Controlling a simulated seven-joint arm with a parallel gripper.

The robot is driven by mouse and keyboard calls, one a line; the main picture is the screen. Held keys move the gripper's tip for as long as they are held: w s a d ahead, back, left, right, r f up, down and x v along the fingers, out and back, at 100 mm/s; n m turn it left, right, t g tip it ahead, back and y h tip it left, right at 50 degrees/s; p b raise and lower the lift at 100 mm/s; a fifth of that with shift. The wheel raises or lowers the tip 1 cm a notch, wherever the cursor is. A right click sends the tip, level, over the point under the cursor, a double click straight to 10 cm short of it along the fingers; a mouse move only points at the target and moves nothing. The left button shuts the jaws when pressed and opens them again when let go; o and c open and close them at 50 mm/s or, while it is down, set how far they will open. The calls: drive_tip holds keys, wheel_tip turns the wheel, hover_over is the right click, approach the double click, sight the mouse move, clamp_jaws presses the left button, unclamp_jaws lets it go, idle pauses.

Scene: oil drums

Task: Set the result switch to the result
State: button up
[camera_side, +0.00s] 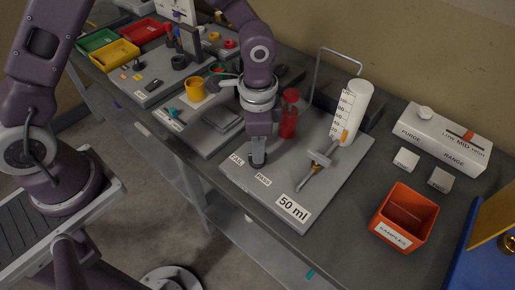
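The result switch (257,164) is a small dark part on the grey board (325,190), beside the labels FAIL (236,160) and PASS (263,181). My gripper (259,152) points down directly over the switch and hides most of it. I cannot tell whether the fingers touch it or which label it points to. The gap between the fingers does not show. A white graduated cylinder (352,112) stands on the same board, behind a metal valve or syringe-like fitting (319,160). A label on the board reads 50 ml (293,208).
A red cylinder (289,118) stands close to the right of my gripper. An orange samples bin (404,216), two light blocks (405,159) and a white PURGE/RANGE box (444,140) are at the right. A yellow cup (195,88) and coloured trays (115,53) are at the left.

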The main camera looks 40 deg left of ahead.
wheel_tip(320, 180, up, 5)
drive_tip(key=shift+a+r, duration=0.1)
drive_tip(key=s+a+r+n+t+y, duration=0.1)
drive_tip(key=s+a+r+n+t, duration=0.1)
drive_tip(key=s+a+r, duration=0.4)
drive_tip(key=s+a+r+n+t, duration=0.1)
drive_tip(key=a+r+n, duration=0.2)
drive_tip(key=r, duration=0.5)
drive_tip(key=s+a+r+n+t, duration=0.1)
drive_tip(key=s+n, duration=0.1)
drive_tip(key=s, duration=0.3)
drive_tip(key=s+a+r+n+t+h, duration=0.1)
drive_tip(key=s+a+r+n, duration=0.1)
drive_tip(key=s, duration=0.4)
drive_tip(key=shift+s+a+t, duration=0.15)
drive_tip(key=shift+s+t, duration=0.05)
drive_tip(key=shift+t, duration=0.1)
drive_tip(key=shift+r, duration=0.1)
idle(2.1)
